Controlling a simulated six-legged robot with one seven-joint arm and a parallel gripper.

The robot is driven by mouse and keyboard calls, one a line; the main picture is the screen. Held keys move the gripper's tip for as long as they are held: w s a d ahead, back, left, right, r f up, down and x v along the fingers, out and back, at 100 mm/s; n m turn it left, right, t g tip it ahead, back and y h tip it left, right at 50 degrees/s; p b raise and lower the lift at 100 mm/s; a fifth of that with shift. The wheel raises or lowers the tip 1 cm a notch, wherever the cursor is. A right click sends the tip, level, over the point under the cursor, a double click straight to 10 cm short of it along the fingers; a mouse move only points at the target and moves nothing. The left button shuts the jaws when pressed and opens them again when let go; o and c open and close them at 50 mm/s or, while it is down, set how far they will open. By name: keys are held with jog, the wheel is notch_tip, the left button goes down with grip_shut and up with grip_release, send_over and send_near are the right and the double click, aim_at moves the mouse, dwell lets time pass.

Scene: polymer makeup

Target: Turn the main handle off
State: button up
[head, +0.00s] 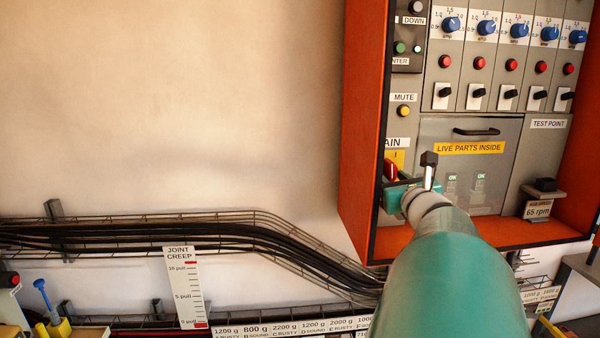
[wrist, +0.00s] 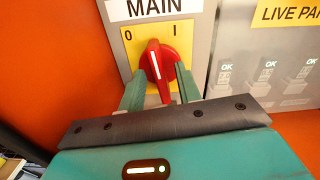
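The main handle (wrist: 157,66) is a red rotary knob with a white line, on a yellow plate (wrist: 129,52) under a MAIN label. The plate has 0 at left and I at right. The line stands close to upright, its top leaning slightly toward 0. My gripper (wrist: 160,84) is open, with one green finger on each side of the handle's lower part; the fingers look apart from it, though contact at the right finger is unclear. In the head view the red handle (head: 390,170) is partly hidden by my gripper (head: 396,188).
The handle sits at the lower left inside an orange cabinet (head: 364,120), near its side wall. A LIVE PARTS INSIDE cover (head: 440,131) with a black pull is to its right. A yellow MUTE button (head: 404,111) is above. Cable trays (head: 150,228) run along the wall at left.

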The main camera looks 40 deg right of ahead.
jog(key=shift+w, duration=0.15)
jog(key=shift+d+r, duration=0.1)
grip_shut()
